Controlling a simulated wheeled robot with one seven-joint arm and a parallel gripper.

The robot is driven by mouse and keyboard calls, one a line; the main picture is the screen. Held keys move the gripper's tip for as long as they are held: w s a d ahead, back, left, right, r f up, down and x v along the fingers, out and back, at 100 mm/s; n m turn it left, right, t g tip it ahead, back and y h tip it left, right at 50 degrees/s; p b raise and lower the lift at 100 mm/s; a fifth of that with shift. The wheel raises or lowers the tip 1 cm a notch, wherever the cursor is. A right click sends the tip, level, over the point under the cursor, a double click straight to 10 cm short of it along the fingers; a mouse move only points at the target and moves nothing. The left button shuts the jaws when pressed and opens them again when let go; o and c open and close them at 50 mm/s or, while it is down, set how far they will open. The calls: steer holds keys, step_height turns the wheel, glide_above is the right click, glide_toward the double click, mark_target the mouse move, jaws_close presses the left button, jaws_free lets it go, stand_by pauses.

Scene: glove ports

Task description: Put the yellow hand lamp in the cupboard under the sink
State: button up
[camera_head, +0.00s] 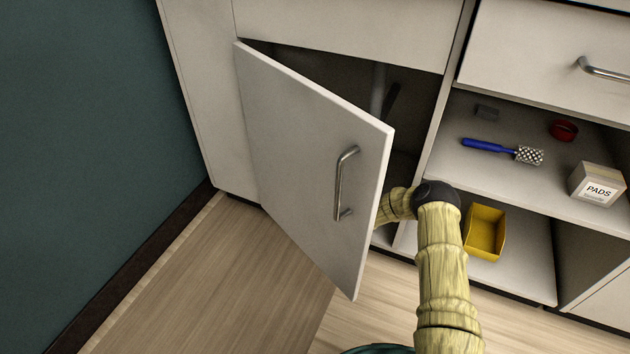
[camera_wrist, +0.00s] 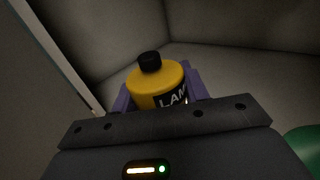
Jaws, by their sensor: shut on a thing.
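The yellow hand lamp (camera_wrist: 150,84) shows in the wrist view, with a black cap and a dark label reading "LAM". My gripper (camera_wrist: 160,92) is shut on it, with purple fingers on either side. Pale cupboard walls surround it; I cannot tell whether the lamp touches the floor. In the head view the cupboard (camera_head: 345,82) has its door (camera_head: 300,165) swung open. My arm reaches in past the door's right edge, and the door hides my gripper and the lamp there.
A grey pipe (camera_head: 378,90) stands inside the cupboard. A green rounded thing (camera_wrist: 304,141) is close at right in the wrist view. The right shelves hold a blue-handled brush (camera_head: 490,147), a red round thing (camera_head: 564,130), a PADS box (camera_head: 597,185) and a yellow bin (camera_head: 485,232).

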steer(key=shift+f, duration=0.1)
steer(key=o, duration=1)
steer(key=shift+d, duration=0.2)
steer(key=shift+o, duration=0.2)
steer(key=p+v, duration=0.4)
steer(key=v, duration=0.3)
steer(key=shift+s, duration=0.2)
